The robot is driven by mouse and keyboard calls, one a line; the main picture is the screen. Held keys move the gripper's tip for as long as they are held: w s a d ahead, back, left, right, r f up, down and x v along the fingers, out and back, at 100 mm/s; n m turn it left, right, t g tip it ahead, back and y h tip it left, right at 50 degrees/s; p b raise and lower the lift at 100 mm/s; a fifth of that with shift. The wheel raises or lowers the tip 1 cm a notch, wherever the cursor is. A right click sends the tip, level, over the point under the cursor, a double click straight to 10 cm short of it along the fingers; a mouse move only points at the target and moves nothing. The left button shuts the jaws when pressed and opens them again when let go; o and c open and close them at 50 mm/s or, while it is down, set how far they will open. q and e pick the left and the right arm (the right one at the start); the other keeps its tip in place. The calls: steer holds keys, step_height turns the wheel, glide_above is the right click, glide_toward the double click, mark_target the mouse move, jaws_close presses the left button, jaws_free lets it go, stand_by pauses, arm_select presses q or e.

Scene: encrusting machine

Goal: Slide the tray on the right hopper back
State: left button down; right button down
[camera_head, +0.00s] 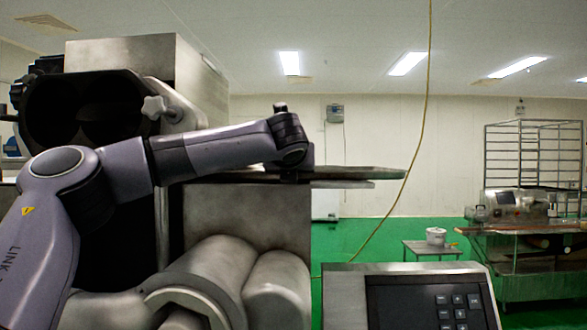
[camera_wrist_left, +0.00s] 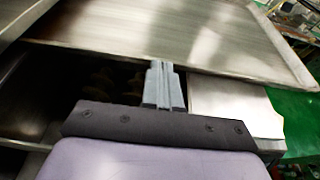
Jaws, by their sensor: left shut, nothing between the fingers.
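The tray is a flat, shiny metal sheet with a raised rim. In the head view the tray (camera_head: 365,173) lies level on top of the right hopper (camera_head: 245,215) and sticks out to the right. In the left wrist view the tray (camera_wrist_left: 190,30) fills the top. My left gripper (camera_wrist_left: 161,66) is shut and empty, its fingertips at the tray's near edge; I cannot tell if they touch. Below that edge the hopper's dark opening (camera_wrist_left: 95,80) shows, with dim shapes inside. In the head view my left wrist hides the gripper. My right gripper is not in view.
A large metal drum housing (camera_head: 85,105) stands at the left, behind my left arm. A control panel (camera_head: 420,300) is at the front right. A yellow cable (camera_head: 412,150) hangs right of the tray. A small table (camera_head: 432,247) and rack (camera_head: 530,155) stand farther back.

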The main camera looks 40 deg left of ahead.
arm_select(q)
steer(key=shift+w+a, duration=1.1)
steer(key=shift+w, duration=0.2)
steer(key=shift+w+a, duration=1.1)
steer(key=shift+w, duration=0.2)
steer(key=shift+s+d+f+b, duration=0.15)
steer(key=shift+s+d+b, duration=0.25)
steer(key=shift+s+b, duration=0.05)
steer(key=s+d+b, duration=0.2)
steer(key=s+d, duration=0.3)
steer(key=s, duration=0.1)
steer(key=shift+s+d, duration=0.35)
steer(key=shift+s, duration=0.05)
